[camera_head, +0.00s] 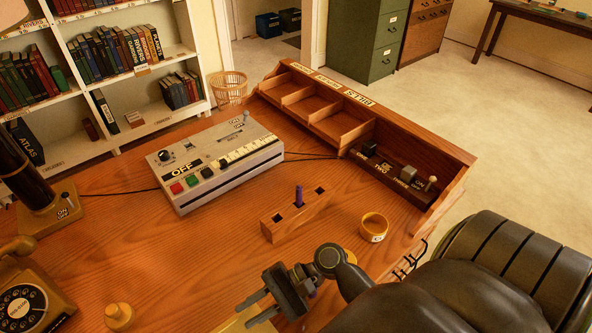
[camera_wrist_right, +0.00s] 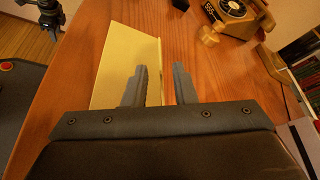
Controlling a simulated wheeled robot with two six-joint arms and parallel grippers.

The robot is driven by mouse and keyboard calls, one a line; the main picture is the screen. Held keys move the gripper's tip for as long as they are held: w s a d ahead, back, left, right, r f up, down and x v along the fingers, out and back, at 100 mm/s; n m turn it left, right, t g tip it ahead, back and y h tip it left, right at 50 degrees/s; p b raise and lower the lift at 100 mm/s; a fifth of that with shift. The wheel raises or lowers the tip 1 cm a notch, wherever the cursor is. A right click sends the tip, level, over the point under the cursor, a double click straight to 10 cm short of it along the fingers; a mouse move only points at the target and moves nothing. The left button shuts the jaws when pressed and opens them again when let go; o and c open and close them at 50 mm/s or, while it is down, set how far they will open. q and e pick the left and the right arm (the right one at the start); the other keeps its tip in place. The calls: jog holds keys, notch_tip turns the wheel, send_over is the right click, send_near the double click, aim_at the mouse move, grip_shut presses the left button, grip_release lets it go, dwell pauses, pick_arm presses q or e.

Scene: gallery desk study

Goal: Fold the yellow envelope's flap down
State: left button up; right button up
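The yellow envelope (camera_wrist_right: 122,52) lies on the desk in the right wrist view. A thin strip (camera_wrist_right: 161,52) runs along its right edge; it may be the flap seen nearly edge-on, but I cannot tell its angle. In the head view only a part of the envelope (camera_head: 238,327) shows at the bottom edge, beneath my right gripper (camera_head: 246,314). That gripper is open and empty, its fingers (camera_wrist_right: 160,68) apart, one over the envelope and one beyond its right edge. A dark mechanical part (camera_wrist_right: 48,14) at the wrist view's upper left looks like my left gripper; its fingers are unclear.

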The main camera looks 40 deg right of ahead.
pick_arm(q)
jog(key=shift+f+b, duration=0.5)
jog(key=shift+f, duration=0.05)
pick_arm(e)
jog(key=v, duration=1)
jog(key=shift+s+d+r, duration=0.1)
jog(key=shift+d, duration=0.2)
